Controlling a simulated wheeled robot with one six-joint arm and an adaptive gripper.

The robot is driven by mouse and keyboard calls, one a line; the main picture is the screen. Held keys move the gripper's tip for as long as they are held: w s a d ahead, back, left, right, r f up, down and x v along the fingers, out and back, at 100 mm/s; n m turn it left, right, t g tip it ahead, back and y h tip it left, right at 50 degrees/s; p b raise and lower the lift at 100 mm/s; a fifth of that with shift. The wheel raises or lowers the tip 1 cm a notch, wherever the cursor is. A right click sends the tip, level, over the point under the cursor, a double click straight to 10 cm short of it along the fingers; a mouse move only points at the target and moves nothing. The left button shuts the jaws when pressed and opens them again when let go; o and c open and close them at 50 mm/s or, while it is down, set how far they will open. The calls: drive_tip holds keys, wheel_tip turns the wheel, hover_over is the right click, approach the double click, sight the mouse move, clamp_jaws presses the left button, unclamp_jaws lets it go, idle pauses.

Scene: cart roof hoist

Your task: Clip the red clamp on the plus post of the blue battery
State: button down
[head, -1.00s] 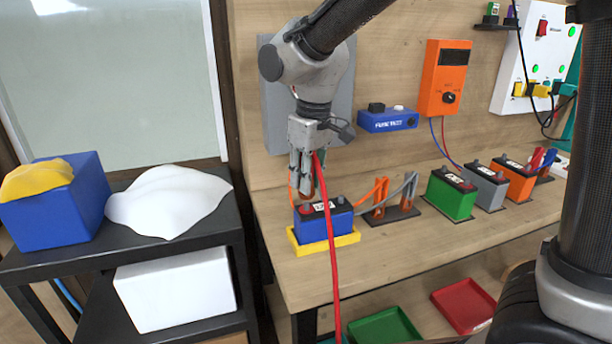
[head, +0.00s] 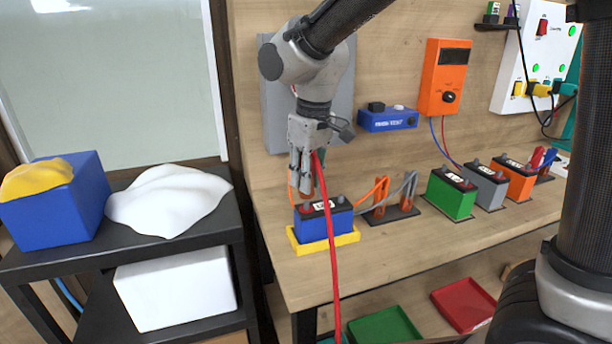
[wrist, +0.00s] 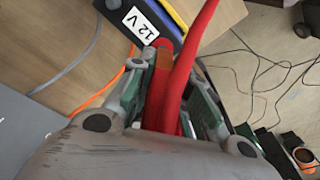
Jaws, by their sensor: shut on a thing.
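The blue battery (head: 324,223) sits in a yellow tray (head: 352,238) at the left end of the workbench. It also shows at the top of the wrist view (wrist: 126,12), with a "12 V" label on its top. My gripper (head: 306,186) is just above the battery's top. It is shut on the red clamp (wrist: 160,98), whose red cable (head: 333,265) hangs down in front of the battery. The clamp's copper-coloured tip (wrist: 164,58) points at the battery's edge, by a round red-ringed post (wrist: 163,43). I cannot tell whether the jaws are around the post.
An orange clamp (head: 379,193) and a grey cable stand right of the battery. Green (head: 450,198), grey (head: 487,188) and orange batteries (head: 515,180) line the bench further right. A blue fuse tester (head: 388,120) is on the back wall. The bench front is clear.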

drive_tip(key=shift+f, duration=1.6)
drive_tip(key=c, duration=1.3)
unclamp_jaws()
drive_tip(key=shift+o, duration=0.2)
drive_tip(key=shift+r, duration=0.1)
drive_tip(key=r, duration=0.8)
drive_tip(key=s+d+r, duration=0.1)
drive_tip(key=r, duration=0.2)
drive_tip(key=shift+r, duration=0.4)
